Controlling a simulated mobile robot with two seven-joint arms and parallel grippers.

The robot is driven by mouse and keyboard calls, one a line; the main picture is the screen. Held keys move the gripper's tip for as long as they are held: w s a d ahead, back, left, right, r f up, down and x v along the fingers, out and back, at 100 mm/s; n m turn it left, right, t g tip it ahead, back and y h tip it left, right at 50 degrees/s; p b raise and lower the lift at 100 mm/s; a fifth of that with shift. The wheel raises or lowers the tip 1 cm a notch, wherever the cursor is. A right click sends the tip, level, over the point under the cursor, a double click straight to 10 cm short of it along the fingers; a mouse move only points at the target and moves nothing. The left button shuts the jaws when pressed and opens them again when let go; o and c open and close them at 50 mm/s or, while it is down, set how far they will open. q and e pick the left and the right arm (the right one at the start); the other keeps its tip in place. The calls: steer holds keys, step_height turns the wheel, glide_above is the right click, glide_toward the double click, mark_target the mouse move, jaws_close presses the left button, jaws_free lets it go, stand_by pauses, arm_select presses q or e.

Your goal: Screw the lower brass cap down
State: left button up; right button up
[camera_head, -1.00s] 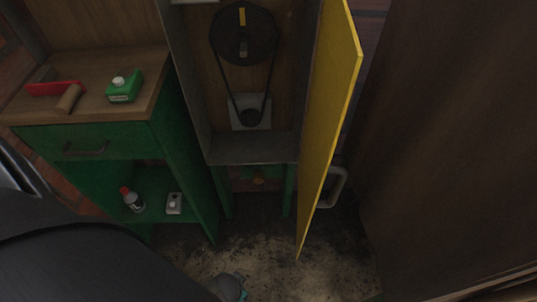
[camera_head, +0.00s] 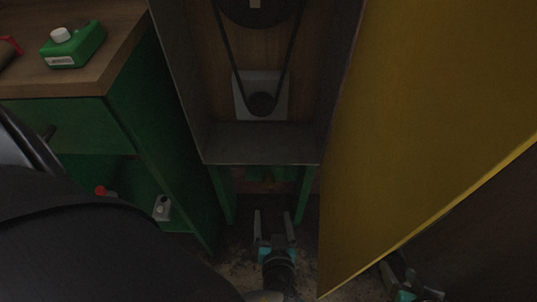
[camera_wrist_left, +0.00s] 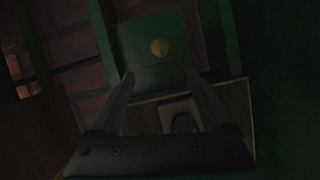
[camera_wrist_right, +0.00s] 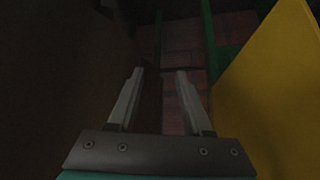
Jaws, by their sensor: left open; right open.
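A round brass cap (camera_wrist_left: 159,48) shows on a green plate (camera_wrist_left: 150,62) in the left wrist view, just beyond my fingertips and apart from them. In the head view the space under the cabinet is dim, and the cap is too faint to make out surely. My left gripper (camera_head: 273,213) is open and empty, its fingers pointing toward the gap below the cabinet; they also show in the left wrist view (camera_wrist_left: 160,73). My right gripper (camera_head: 398,271) is open and empty behind the yellow door's lower edge; it also shows in the right wrist view (camera_wrist_right: 159,72).
The open yellow door (camera_head: 410,130) stands between my two grippers. The grey cabinet (camera_head: 262,142) with belt and pulley (camera_head: 262,103) is above the left gripper. A green workbench (camera_head: 160,140) with a green canister (camera_head: 74,46) stands at left. A dark brown surface (camera_wrist_right: 60,80) is left of the right gripper.

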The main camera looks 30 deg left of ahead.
arm_select(q)
steer(key=w, duration=0.1)
steer(key=b, duration=0.3)
glide_toward(268, 185)
steer(key=x, duration=0.4)
steer(key=shift+b+x, duration=0.45)
steer(key=shift+x, duration=1.55)
steer(key=shift+b+x, duration=0.45)
steer(key=shift+x, duration=0.75)
arm_select(e)
steer(key=w+a+r+t+y, duration=0.1)
steer(key=a+r+t+y, duration=0.2)
steer(key=a+t, duration=0.4)
steer(key=shift+w+a+r+m+t+y, duration=0.2)
steer(key=shift+a+m+t+y, duration=0.15)
steer(key=shift+t+y, duration=0.3)
arm_select(q)
steer(key=shift+c, duration=0.4)
steer(key=shift+f, duration=0.1)
jaws_close()
